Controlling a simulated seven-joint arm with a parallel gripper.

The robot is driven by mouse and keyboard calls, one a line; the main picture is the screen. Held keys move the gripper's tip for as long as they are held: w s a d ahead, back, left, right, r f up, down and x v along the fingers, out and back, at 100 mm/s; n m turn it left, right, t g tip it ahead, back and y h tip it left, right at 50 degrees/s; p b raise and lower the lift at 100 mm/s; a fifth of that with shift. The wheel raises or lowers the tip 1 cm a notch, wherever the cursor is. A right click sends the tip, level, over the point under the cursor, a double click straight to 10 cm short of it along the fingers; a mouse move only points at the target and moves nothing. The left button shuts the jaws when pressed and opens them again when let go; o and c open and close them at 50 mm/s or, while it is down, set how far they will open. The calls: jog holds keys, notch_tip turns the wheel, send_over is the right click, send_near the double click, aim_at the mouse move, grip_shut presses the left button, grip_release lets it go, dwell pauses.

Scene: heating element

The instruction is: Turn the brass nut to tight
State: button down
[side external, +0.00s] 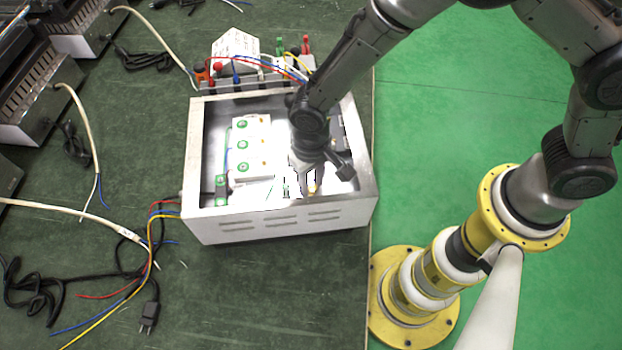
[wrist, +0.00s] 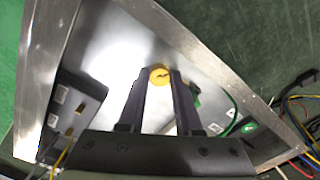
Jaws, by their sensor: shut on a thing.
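The brass nut (wrist: 160,75) is a round yellow piece between the tips of my gripper in the wrist view. My gripper (wrist: 161,82) has its two dark fingers on either side of the nut and is shut on it. In the side view my gripper (side external: 297,188) reaches down into the open metal box, near its front wall. There a small yellowish spot shows beside the fingertips, and the nut is mostly hidden by the gripper. I cannot tell how tight the nut is.
The metal box (side external: 290,226) has raised walls close around my gripper. White blocks with green round parts (side external: 242,142) stand inside at the left. A dark module (wrist: 75,113) sits beside my fingers. Loose wires (side external: 118,290) and a plug lie left of the box.

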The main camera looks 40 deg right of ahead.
aim_at(311, 186)
jog(key=shift+r+m, duration=0.1)
jog(key=shift+m, duration=0.8)
jog(key=c, duration=0.6)
grip_release()
notch_tip(311, 186, up, 14)
